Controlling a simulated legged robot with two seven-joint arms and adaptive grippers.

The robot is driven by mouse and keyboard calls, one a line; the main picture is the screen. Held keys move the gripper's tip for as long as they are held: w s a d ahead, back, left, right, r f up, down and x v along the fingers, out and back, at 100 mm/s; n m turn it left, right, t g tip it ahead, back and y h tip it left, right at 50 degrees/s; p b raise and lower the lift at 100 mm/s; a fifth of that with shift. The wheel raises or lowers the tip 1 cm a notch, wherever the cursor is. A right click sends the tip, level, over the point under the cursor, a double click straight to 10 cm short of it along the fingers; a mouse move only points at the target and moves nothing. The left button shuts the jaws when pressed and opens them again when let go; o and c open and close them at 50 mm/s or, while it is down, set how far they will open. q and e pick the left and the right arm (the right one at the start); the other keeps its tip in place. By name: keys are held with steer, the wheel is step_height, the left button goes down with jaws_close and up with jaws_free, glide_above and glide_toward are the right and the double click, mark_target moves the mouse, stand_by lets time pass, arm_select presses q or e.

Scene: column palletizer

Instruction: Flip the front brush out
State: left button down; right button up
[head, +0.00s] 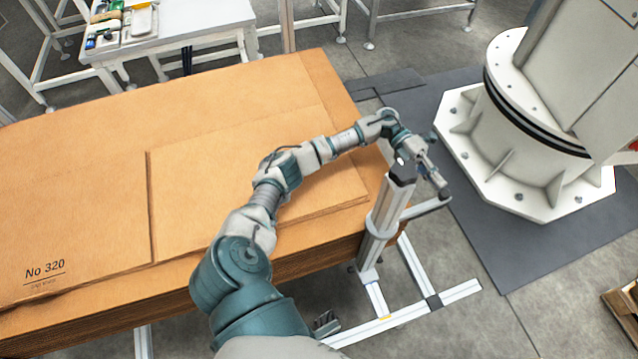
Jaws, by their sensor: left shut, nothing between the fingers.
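My left arm reaches from the bottom edge over the stacked cardboard sheets to a grey post (384,222) at their front right corner. My left gripper (441,187) is shut and empty, beside the top of the post. A short grey bar (428,208) sticks out to the right from the post, just below the gripper. I cannot tell whether the gripper touches this bar. No bristles can be made out, so I cannot tell for certain which part is the front brush. My right gripper is not in view.
The brown cardboard stack (70,195) fills the left. A white column base (525,150) stands on a dark mat (560,250) at right. The post's light metal foot frame (405,318) stands on the floor. A white table (190,22) with small items is at the back.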

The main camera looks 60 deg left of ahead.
arm_select(q)
steer(key=shift+d, duration=0.1)
stand_by(0.5)
steer(key=a, duration=1.2)
steer(key=shift+r, duration=0.45)
steer(key=shift+w+a, duration=0.1)
